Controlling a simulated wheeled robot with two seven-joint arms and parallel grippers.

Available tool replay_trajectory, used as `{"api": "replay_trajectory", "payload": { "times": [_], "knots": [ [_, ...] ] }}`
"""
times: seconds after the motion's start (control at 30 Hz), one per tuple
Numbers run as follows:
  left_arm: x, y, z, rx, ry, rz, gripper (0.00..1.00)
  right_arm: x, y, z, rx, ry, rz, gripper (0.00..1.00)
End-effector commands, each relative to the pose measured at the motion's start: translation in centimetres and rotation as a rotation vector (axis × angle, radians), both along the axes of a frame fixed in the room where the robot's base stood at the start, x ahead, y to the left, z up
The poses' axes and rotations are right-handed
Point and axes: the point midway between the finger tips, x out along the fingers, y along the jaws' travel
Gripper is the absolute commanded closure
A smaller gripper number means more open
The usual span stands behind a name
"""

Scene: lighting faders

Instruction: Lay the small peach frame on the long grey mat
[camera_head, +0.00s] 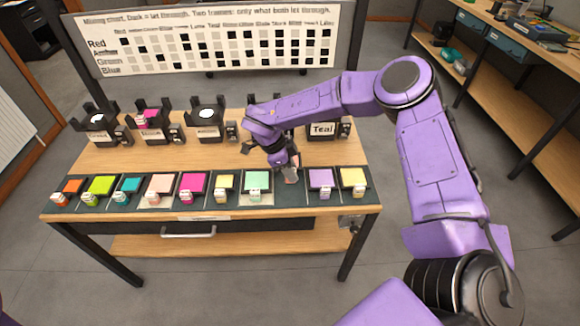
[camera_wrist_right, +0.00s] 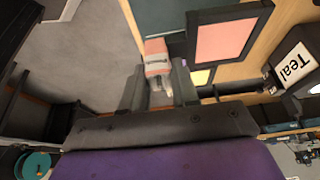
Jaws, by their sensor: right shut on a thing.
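My right gripper (camera_head: 287,172) is over the front part of the table, between the mint frame and the lavender frame. It is shut on the pink-and-white tab (camera_wrist_right: 157,58) of a small dark-edged frame with a salmon-peach sheet (camera_wrist_right: 225,42). In the head view the arm and gripper hide most of this frame. The long grey mat (camera_head: 291,198) runs along the table's front edge, with a bare stretch below the gripper. Whether the held frame touches the mat cannot be told. My left gripper is out of view.
Several coloured frames lie in a row on the mat, with mint (camera_head: 257,181) left of the gripper and lavender (camera_head: 320,178) right. Black stands line the back, one labelled Teal (camera_head: 323,129). A chart board (camera_head: 210,45) stands behind.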

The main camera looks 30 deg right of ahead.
Motion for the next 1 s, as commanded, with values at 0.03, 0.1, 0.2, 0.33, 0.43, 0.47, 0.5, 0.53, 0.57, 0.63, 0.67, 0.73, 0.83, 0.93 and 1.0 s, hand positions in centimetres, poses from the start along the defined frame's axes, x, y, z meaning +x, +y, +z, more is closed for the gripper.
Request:
{"api": "replay_trajectory", "payload": {
  "times": [0.03,0.1,0.2,0.33,0.43,0.47,0.5,0.53,0.57,0.63,0.67,0.73,0.83,0.93,1.0],
  "knots": [
    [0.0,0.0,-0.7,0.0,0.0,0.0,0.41,0.0,0.0,-1.0,-0.001,0.001,0.0,1.0],
    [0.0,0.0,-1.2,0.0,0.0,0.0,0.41,0.0,0.0,-1.9,0.0,0.002,0.001,1.0],
    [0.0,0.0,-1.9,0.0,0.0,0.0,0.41,0.0,0.0,-3.1,0.0,0.002,0.001,1.0],
    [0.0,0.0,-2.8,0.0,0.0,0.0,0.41,0.0,0.0,-4.6,0.0,0.001,0.002,1.0],
    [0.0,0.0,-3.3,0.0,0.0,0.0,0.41,0.0,0.0,-5.5,0.0,0.0,0.001,1.0],
    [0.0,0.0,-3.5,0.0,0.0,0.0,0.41,0.0,0.0,-5.7,0.0,0.0,0.001,1.0],
    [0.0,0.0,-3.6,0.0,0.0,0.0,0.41,0.0,0.0,-6.0,0.0,0.0,0.0,1.0],
    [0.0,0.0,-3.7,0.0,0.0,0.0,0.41,0.0,0.0,-6.1,0.0,0.0,0.0,1.0],
    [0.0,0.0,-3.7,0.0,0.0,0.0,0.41,0.0,0.0,-6.2,0.0,0.0,0.0,1.0],
    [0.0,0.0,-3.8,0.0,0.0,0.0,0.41,0.0,0.0,-6.4,0.0,0.0,0.0,1.0],
    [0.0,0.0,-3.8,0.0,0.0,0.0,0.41,0.0,0.0,-6.5,0.0,0.0,0.0,1.0],
    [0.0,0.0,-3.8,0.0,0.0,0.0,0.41,0.0,0.0,-6.5,0.0,0.0,0.0,1.0],
    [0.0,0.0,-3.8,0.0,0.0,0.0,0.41,0.0,0.0,-6.5,0.0,0.0,0.0,1.0],
    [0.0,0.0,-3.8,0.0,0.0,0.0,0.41,0.0,0.0,-6.5,0.0,0.0,0.0,1.0],
    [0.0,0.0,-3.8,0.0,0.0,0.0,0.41,0.0,0.0,-6.5,0.0,0.0,0.0,1.0]
  ]
}}
